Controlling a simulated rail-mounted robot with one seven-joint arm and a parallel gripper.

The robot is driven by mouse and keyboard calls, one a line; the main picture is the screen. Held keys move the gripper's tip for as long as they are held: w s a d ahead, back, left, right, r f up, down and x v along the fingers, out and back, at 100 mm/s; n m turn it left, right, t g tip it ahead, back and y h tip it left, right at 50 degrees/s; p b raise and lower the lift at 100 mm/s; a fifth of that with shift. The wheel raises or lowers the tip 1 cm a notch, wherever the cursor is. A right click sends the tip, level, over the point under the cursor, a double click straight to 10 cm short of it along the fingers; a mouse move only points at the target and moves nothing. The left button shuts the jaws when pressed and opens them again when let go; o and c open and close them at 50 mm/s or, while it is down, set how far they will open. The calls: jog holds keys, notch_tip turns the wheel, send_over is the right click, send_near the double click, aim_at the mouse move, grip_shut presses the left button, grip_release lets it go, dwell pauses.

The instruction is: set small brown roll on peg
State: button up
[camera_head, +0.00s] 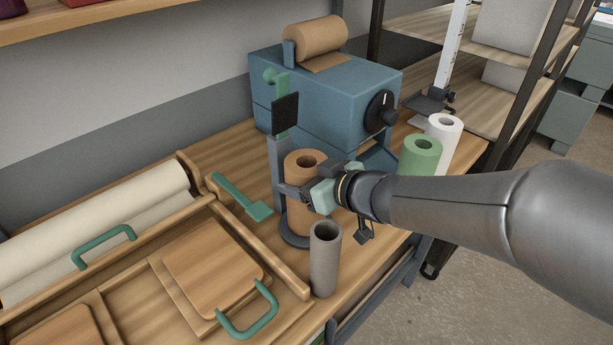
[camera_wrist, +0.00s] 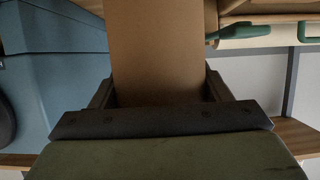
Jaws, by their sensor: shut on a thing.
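The small brown roll (camera_head: 305,216) is upright with its hollow top showing, and it fills the middle of the wrist view (camera_wrist: 160,50). My gripper (camera_head: 304,192) is shut on the roll from the right, with its fingers (camera_wrist: 160,92) on either side of it in the wrist view. The roll stands over the round dark base (camera_head: 292,241) of a stand with a grey upright (camera_head: 276,160). The peg is hidden; I cannot tell whether it is inside the roll or whether the roll's bottom touches the base.
A grey tube (camera_head: 325,262) stands close in front of the roll. A blue machine (camera_head: 310,95) is behind. Green (camera_head: 420,157) and white (camera_head: 445,135) rolls stand at right. A green-handled tool (camera_head: 240,196) and wooden tray (camera_head: 290,275) lie left. A green lever with a dark plate (camera_head: 285,115) tops the upright.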

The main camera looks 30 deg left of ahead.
aim_at(298, 161)
jog(key=o, duration=1.4)
jog(key=r, duration=0.1)
jog(key=r+p, duration=0.1)
jog(key=r, duration=0.1)
jog(key=r+p, duration=0.1)
jog(key=shift+s+d+r, duration=0.2)
jog(key=shift+d+r, duration=0.05)
jog(key=s+d+r+p, duration=0.4)
jog(key=s+d+r, duration=0.4)
jog(key=s+d, duration=0.1)
jog(key=shift+d+r, duration=0.25)
jog(key=shift+d, duration=0.3)
jog(key=shift+w, duration=0.1)
